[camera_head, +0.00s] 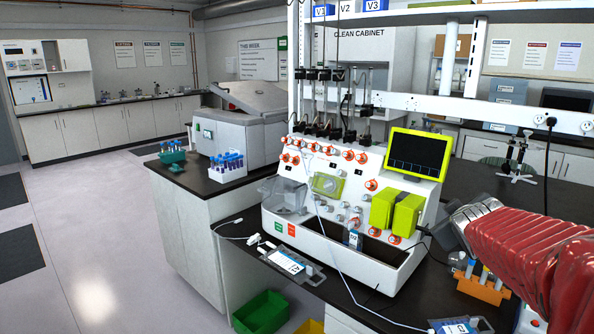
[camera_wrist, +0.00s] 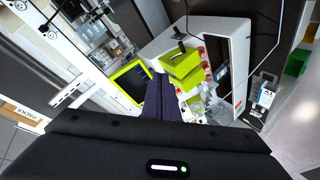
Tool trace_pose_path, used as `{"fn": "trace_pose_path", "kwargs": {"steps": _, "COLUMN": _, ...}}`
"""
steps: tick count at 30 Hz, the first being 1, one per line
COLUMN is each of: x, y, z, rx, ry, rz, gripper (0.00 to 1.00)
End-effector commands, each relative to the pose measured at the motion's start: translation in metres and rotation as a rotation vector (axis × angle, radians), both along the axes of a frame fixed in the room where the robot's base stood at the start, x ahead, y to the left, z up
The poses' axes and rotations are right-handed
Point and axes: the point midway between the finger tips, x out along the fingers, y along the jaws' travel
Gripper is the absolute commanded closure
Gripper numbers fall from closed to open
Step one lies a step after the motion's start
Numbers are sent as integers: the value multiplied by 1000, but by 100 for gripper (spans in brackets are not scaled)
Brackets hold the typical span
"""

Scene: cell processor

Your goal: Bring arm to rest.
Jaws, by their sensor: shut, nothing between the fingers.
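My arm (camera_head: 530,255), in a red ribbed sleeve, reaches in from the right edge of the head view. Its grey wrist end points left toward the cell processor (camera_head: 330,250), a white machine with a lime-framed screen (camera_head: 418,152). My gripper (camera_wrist: 162,82) shows in the wrist view as two dark fingers lying together, shut with nothing between them. In that view the fingers overlap the processor's front near the lime block (camera_wrist: 183,68). I cannot tell whether they touch it. In the head view my gripper is dark and hard to make out against the bench.
An orange rack (camera_head: 483,286) with tubes stands on the black bench below my arm. A labelled bag (camera_head: 290,262) lies at the bench's front edge, with thin tubing running across. A blue-capped tube rack (camera_head: 228,166) and a grey centrifuge-like unit (camera_head: 240,130) stand left. The floor at left is clear.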

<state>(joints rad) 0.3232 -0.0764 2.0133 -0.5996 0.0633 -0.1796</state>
Motion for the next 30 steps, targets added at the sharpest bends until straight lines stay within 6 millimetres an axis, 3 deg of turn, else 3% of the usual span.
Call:
{"fn": "trace_pose_path", "kwargs": {"steps": 11, "x": -104, "y": 79, "z": -29, "rx": 263, "ry": 136, "rz": -104, "gripper": 100}}
{"fn": "trace_pose_path", "kwargs": {"steps": 27, "x": -273, "y": 187, "z": -106, "rx": 615, "ry": 418, "rz": -195, "gripper": 100}}
{"fn": "trace_pose_path", "kwargs": {"steps": 30, "x": -297, "y": 201, "z": -117, "rx": 657, "ry": 466, "rz": -202, "gripper": 100}}
